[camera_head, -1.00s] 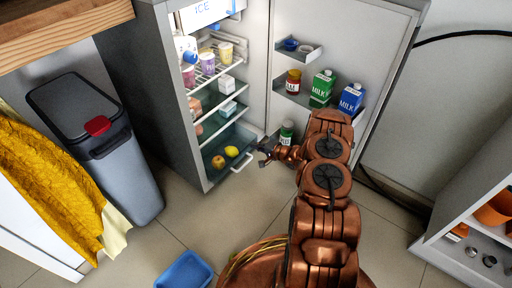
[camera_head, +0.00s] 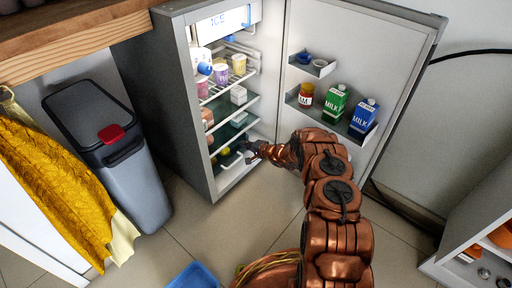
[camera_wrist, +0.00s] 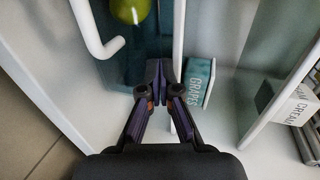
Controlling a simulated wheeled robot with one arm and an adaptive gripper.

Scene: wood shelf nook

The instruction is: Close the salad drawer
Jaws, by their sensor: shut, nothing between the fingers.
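The salad drawer (camera_head: 226,163) is at the bottom of the open fridge, with a dark translucent front and a white handle (camera_wrist: 92,28). It sits mostly inside the fridge; whether it is fully home cannot be told. A yellow-green fruit (camera_wrist: 130,9) shows in it. My gripper (camera_head: 250,149) is shut and empty at the drawer's right side. In the wrist view its fingertips (camera_wrist: 160,72) are right of the handle, close to the drawer front; contact is unclear. My arm hides part of the fridge's lower right.
The fridge door (camera_head: 372,55) stands wide open on the right, with milk cartons (camera_head: 337,102) on its shelf. A GRAPES box (camera_wrist: 198,84) is near my fingers. A grey bin (camera_head: 125,150) stands left.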

